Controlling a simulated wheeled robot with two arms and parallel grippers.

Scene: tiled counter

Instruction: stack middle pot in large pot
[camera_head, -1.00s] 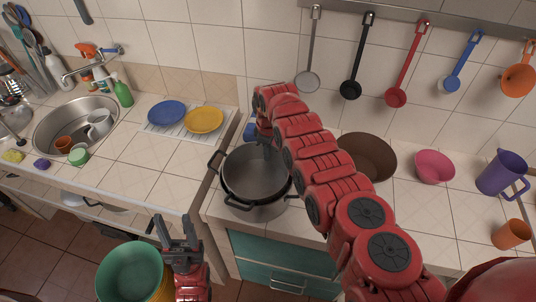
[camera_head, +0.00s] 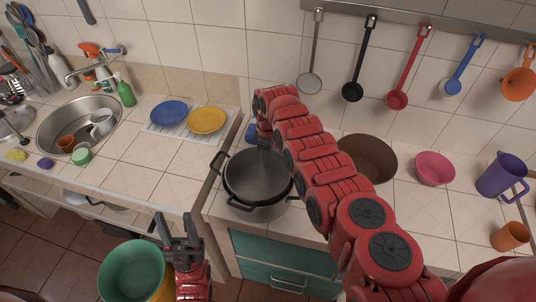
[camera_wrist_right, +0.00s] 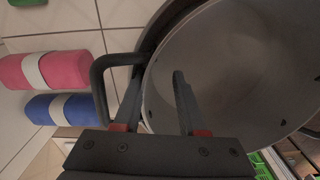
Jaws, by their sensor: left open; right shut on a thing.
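The middle pot (camera_head: 258,172) is grey and sits within the outline of the large pot (camera_head: 264,213), on the counter in the head view. How deep it sits is hard to tell. My right gripper (camera_head: 264,143) reaches down at the pot's back rim and is shut on its wall. In the right wrist view, the fingers (camera_wrist_right: 155,95) straddle the middle pot's wall (camera_wrist_right: 230,70). A dark rim of the large pot (camera_wrist_right: 165,22) shows behind it. My left gripper (camera_head: 178,226) is open and empty, in front of the counter and apart from the pots.
A brown bowl (camera_head: 372,155), pink bowl (camera_head: 435,168), purple pitcher (camera_head: 501,175) and orange cup (camera_head: 510,236) stand to the right. Ladles hang above. A green bucket (camera_head: 128,270) is beside my left gripper. Pink (camera_wrist_right: 45,70) and blue (camera_wrist_right: 60,110) rolls lie near the pots.

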